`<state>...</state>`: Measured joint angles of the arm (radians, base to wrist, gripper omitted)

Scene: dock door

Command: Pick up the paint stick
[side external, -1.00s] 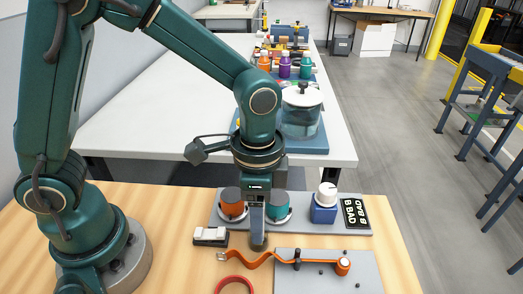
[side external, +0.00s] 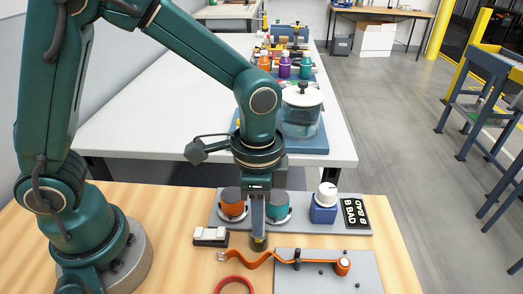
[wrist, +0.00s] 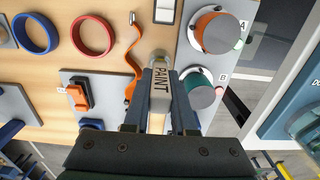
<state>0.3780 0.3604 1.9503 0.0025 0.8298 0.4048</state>
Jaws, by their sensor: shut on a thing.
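The paint stick (wrist: 160,82), a pale stick with a dark PAINT label, is upright between the fingers of my gripper (wrist: 158,112) in the wrist view. My gripper is shut on it. In the side external view my gripper (side external: 257,212) points straight down in front of the grey panel, and the stick's lower end (side external: 259,243) shows below the fingers. Whether the stick's lower end touches the table is hard to tell.
An orange strap (side external: 245,262) lies close by the stick, with a red ring (side external: 233,284) in front. A white switch (side external: 211,235) is to the left.

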